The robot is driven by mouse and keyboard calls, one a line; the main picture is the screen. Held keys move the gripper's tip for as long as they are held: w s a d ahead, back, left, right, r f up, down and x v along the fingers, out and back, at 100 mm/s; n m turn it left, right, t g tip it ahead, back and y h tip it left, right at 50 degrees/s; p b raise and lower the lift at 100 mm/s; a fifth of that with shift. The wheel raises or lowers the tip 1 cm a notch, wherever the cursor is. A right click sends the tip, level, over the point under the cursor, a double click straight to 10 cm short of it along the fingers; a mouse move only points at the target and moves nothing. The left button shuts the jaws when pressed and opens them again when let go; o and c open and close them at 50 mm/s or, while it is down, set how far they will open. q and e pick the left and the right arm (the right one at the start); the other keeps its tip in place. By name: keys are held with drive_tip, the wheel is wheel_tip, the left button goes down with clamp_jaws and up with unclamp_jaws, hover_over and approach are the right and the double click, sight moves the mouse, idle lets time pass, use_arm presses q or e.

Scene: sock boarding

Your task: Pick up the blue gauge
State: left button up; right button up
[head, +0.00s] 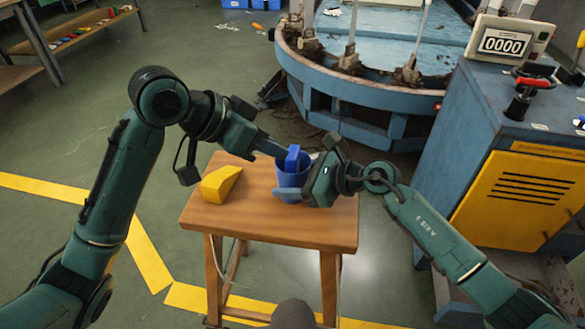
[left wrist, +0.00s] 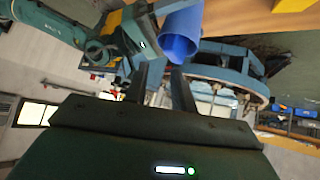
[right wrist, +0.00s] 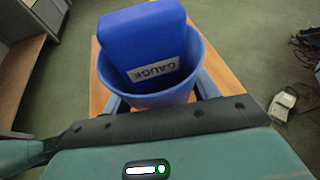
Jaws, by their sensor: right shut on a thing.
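The blue gauge (right wrist: 145,42), a block with a white "GAUGE" label, stands tilted inside a blue cup (right wrist: 160,98) and sticks out above its rim. In the head view the gauge (head: 292,158) and cup (head: 290,180) are over the small wooden table. My right gripper (head: 303,192) is shut on the cup, with a finger on either side in the right wrist view. My left gripper (head: 283,150) is close beside the gauge's top. In the left wrist view its fingers (left wrist: 160,78) are apart with nothing between them, and the cup (left wrist: 180,35) lies beyond the tips.
A yellow wedge-shaped block (head: 220,184) sits on the left of the wooden table (head: 250,228). A blue round machine (head: 350,95) stands behind. A blue cabinet with a yellow panel (head: 520,190) and a "0000" display (head: 502,43) stands at the right.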

sight(293, 152)
use_arm(q)
drive_tip(key=w+d+r+n+y, duration=0.1)
drive_tip(key=d+r+n+y, duration=0.25)
drive_tip(key=n+y, duration=0.4)
drive_tip(key=shift+h, duration=0.35)
drive_tip(key=x, duration=0.5)
drive_tip(key=shift+w+a+f, duration=0.1)
drive_tip(key=shift+w+f, duration=0.2)
drive_tip(key=shift+f, duration=0.05)
drive_tip(key=x, duration=0.5)
drive_tip(key=shift+s+f, duration=0.15)
drive_tip(key=shift+s, duration=0.05)
clamp_jaws()
